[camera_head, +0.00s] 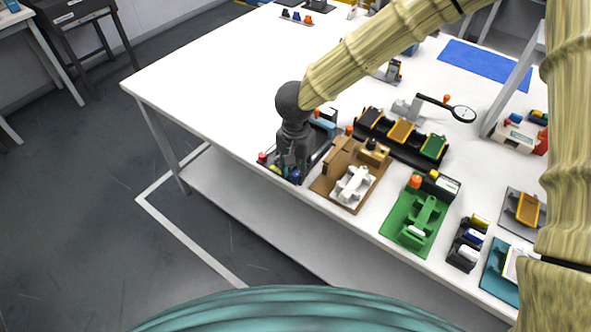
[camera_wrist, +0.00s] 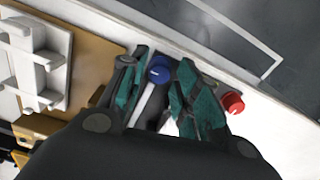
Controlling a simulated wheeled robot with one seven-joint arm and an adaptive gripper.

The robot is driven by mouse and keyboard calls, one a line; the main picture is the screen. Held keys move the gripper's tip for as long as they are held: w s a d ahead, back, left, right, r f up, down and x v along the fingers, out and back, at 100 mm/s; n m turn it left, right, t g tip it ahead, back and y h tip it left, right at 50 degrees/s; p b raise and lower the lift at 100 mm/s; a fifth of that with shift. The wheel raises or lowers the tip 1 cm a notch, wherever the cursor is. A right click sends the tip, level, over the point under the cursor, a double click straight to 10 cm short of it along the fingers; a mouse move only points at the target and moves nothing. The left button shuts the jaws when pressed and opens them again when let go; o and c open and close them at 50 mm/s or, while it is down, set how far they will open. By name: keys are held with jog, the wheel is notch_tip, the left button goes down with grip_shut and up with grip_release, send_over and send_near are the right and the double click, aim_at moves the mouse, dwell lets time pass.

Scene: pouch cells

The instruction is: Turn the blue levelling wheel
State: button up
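The blue levelling wheel (camera_wrist: 160,70) is a small round knob with a pale mark, near the table's front edge. In the wrist view it shows between the two fingers of my gripper (camera_wrist: 162,75). The fingers have teal pads and stand apart, one on each side of the wheel; I cannot tell whether either touches it. In the head view my dark gripper (camera_head: 293,160) points down at the table edge, and the blue wheel (camera_head: 295,174) shows small beside the fingertips. A red wheel (camera_wrist: 233,103) lies to the right of the fingers, clear of them.
A brown board (camera_head: 323,186) with a white fixture (camera_head: 353,186) is just right of my gripper. A green fixture (camera_head: 415,218) and a black rack (camera_head: 399,143) stand farther along. The white table (camera_head: 220,80) is bare to the left; the floor drops away in front.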

jog(key=shift+s+f, duration=0.1)
jog(key=shift+f, duration=0.25)
grip_shut()
jog(key=shift+r+p, duration=0.15)
jog(key=shift+p, duration=0.25)
jog(key=shift+m+p, duration=0.3)
jog(key=shift+p, duration=0.05)
jog(key=m+p, duration=0.1)
jog(key=p, duration=0.1)
jog(key=shift+r+m+p, duration=0.15)
jog(key=shift+m+p, duration=0.25)
jog(key=m+p, duration=0.4)
jog(key=shift+f, duration=0.2)
